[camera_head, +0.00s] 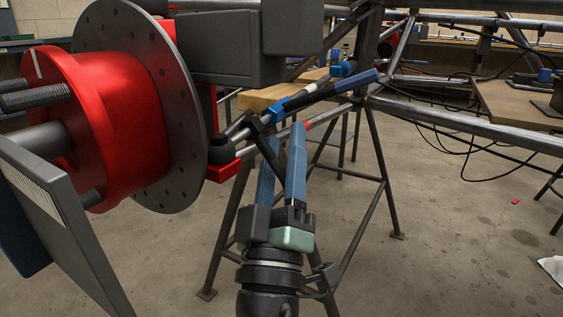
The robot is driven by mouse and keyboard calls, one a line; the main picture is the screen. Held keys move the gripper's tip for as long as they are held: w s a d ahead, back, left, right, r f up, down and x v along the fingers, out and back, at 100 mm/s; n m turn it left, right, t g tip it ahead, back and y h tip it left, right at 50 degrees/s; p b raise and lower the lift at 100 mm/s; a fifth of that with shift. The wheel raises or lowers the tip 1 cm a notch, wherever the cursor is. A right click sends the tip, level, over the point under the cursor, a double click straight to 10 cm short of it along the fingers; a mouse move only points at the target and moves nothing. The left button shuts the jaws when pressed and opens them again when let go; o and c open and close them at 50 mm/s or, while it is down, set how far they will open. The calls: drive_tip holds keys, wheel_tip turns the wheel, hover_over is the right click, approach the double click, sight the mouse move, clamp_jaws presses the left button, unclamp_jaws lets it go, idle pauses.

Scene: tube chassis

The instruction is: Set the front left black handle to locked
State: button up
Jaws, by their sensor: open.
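My gripper (284,138) points up and away from the camera, with two long blue fingers spread apart. A thin black bar (264,150) slants down from a blue clamp piece (274,115) on the suspension rod. It may be the black handle; its lower end passes by the fingers. I cannot tell whether it touches them or lies behind them. A dark blue-black cylindrical grip (354,84) lies along the upper rod, right of the fingertips. Which part is the named handle, and its lock state, are not clear.
A red hub (115,120) with a grey drilled disc (150,95) stands close at left. A dark grey box (225,50) hangs above. Chassis tubes (460,125) run right, above trestle legs (375,165). A workbench (515,105) stands at right. The floor at lower right is mostly clear.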

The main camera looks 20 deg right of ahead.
drive_tip(key=b+v, duration=0.3)
drive_tip(key=v, duration=1)
